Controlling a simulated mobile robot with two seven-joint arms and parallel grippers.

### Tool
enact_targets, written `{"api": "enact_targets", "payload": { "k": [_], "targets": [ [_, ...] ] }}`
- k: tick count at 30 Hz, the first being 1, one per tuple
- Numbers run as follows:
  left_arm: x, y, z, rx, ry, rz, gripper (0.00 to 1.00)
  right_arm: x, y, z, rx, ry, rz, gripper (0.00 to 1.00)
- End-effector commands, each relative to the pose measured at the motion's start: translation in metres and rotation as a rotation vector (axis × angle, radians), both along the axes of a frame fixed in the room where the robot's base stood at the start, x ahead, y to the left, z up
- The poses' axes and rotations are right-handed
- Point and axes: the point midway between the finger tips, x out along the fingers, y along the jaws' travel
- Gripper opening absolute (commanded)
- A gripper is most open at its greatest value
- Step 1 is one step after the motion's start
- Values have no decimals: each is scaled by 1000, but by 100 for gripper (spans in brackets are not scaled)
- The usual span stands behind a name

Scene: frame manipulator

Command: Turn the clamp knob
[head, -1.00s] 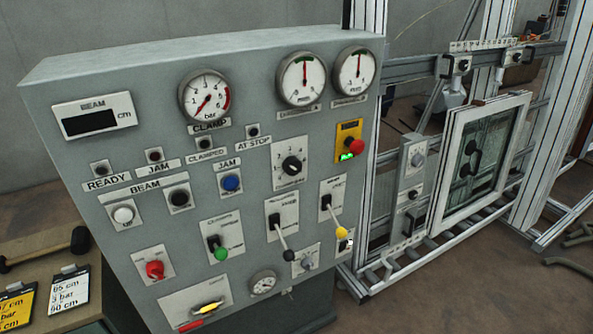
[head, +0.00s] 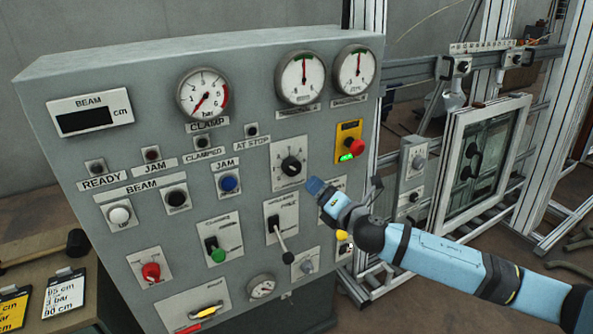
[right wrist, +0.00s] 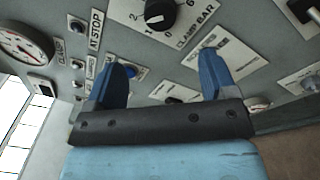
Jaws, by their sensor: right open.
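The clamp knob (head: 291,166) is a black rotary knob with a white pointer on a white scale plate, right of centre on the grey panel (head: 160,70). In the right wrist view the knob (right wrist: 158,14) is at the top edge, partly cut off, with "CLAMP BAR" lettering below it. My right gripper (head: 316,187) is in front of the panel, just below and right of the knob. In the right wrist view its two blue fingers (right wrist: 165,62) are apart with nothing between them. The knob lies beyond the fingertips, apart from them. My left gripper is not in view.
The clamp gauge (head: 203,94) reads near its low end. A red button on a yellow plate (head: 350,144) sits right of the knob. A framed window (head: 480,165) stands at the right.

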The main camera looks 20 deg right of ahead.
Motion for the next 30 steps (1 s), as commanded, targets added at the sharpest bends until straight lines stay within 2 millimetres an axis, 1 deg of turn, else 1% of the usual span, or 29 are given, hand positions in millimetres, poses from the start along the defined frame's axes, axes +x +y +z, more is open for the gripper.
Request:
{"api": "enact_targets", "payload": {
  "k": [1, 9, 12, 15, 18, 21, 29, 30],
  "targets": [
    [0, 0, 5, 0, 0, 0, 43, 11, 2, 4, 3, -2, -1, 78],
    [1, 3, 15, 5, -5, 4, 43, 69, 11, 3, 6, 0, -1, 78],
    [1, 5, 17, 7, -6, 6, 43, 86, 14, 3, 6, 0, 0, 78],
    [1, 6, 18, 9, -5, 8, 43, 99, 16, 2, 6, 0, -1, 78],
    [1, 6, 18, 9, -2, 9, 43, 108, 18, 1, 5, 1, 0, 78],
    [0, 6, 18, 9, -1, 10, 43, 112, 18, 0, 5, 2, 0, 78],
    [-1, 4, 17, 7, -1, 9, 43, 113, 18, 0, 5, 1, 1, 78],
    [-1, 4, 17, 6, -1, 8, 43, 113, 18, 0, 5, 1, 1, 74]
  ]
}}
